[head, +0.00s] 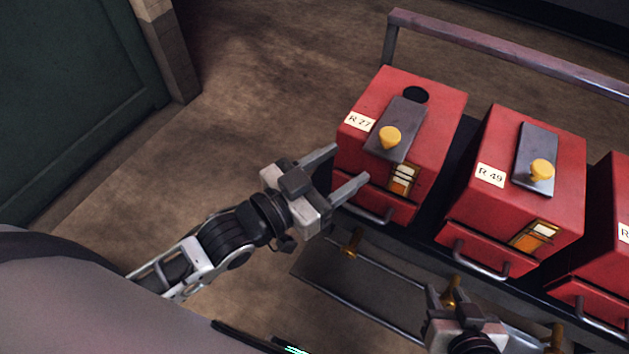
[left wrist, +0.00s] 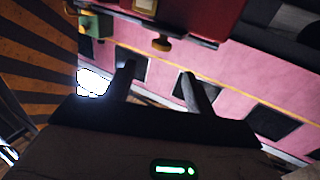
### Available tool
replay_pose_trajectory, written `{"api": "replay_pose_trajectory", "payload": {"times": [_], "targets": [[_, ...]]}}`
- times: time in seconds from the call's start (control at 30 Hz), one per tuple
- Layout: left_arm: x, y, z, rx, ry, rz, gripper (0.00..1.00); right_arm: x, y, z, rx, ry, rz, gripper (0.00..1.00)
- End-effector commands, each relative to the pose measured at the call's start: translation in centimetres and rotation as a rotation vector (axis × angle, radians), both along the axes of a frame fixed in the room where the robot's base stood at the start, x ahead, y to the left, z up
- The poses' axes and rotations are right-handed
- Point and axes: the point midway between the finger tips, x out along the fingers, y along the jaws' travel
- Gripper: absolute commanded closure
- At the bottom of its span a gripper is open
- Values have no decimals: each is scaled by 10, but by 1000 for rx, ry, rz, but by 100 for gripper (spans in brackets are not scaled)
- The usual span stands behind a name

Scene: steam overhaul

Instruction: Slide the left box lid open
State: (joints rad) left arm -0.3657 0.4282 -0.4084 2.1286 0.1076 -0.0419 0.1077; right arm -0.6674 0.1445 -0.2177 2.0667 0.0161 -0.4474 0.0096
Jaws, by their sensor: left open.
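The left red box (head: 352,155), labelled R 27, stands on a dark rack. Its grey sliding lid (head: 408,119) lies on top with a yellow knob (head: 389,138) at its near end. A dark round hole (head: 415,95) shows just beyond the lid's far end. My left gripper (head: 350,167) is open and empty, its fingers pointing at the box's near left side, away from the knob. In the left wrist view the open fingers (left wrist: 158,75) show with nothing between them. My right gripper (head: 452,296) is low in the head view, in front of the rack; its jaw gap is unclear.
A second red box (head: 505,205), labelled R 49, with its own lid and knob, stands to the right; a third is cut off. A metal rail (head: 500,48) runs behind the boxes. Handles (head: 365,212) stick out in front. The floor left of the boxes is clear.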

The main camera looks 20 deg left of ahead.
Motion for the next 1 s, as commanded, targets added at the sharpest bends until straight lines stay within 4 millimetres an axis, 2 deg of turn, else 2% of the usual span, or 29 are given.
{"api": "replay_pose_trajectory", "payload": {"times": [0.1,0.3,0.9,1.0], "targets": [[-21,12,-2,1,4,-1,46,1,0,-2,-1,-2,3,64],[-37,23,-1,1,2,0,46,1,-1,-3,-4,-5,8,64],[-40,25,0,1,1,1,46,2,0,-2,2,-6,4,64],[-39,27,-12,15,39,28,46,2,1,-1,4,-5,3,64]]}}
